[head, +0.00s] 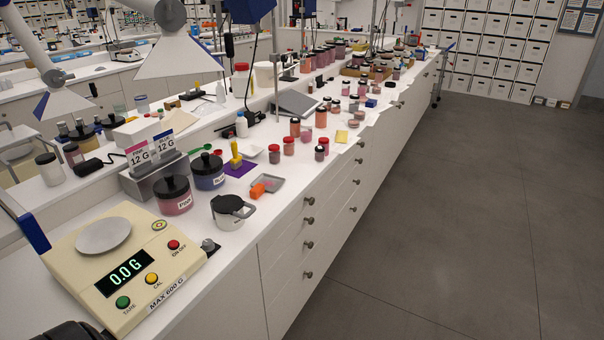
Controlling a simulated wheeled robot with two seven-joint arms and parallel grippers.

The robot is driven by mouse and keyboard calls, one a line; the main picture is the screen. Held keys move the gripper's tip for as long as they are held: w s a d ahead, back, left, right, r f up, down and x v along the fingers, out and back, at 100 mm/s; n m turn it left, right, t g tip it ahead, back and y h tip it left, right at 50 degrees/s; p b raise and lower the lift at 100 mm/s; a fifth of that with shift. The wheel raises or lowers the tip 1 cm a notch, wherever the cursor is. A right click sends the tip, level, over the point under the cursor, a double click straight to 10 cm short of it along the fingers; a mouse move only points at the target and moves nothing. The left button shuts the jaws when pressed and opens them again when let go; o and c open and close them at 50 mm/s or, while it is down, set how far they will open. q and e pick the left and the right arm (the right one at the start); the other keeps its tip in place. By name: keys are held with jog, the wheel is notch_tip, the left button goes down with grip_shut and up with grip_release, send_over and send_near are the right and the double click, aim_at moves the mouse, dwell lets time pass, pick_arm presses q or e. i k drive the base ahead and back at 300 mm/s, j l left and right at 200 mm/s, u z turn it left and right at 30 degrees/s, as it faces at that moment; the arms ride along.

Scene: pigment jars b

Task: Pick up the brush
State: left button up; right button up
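A small upright yellow object (235,158) with a narrow handle stands on a purple square (241,170) at the middle of the near bench. It may be the brush, but its bristles are too small to make out. An orange block-like piece (259,190) lies at the edge of a small grey tray (273,182) in front of it; I cannot tell whether this is a brush. Neither of my grippers can be made out. A dark rounded part shows at the bottom left edge, too cut off to identify.
A scale (128,263) reading 0.0 G fills the near bench end. Pink (174,195) and blue (208,171) lidded jars and a black-lidded white cup (232,211) stand between it and the purple square. Several red-lidded jars stand farther right. The floor (450,220) is clear.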

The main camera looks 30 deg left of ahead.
aim_at(236, 161)
jog(key=i+u, duration=0.45)
jog(key=i+l+u, duration=0.3)
jog(key=i+u, duration=0.15)
jog(key=i+l+u, duration=0.45)
jog(key=i, duration=0.05)
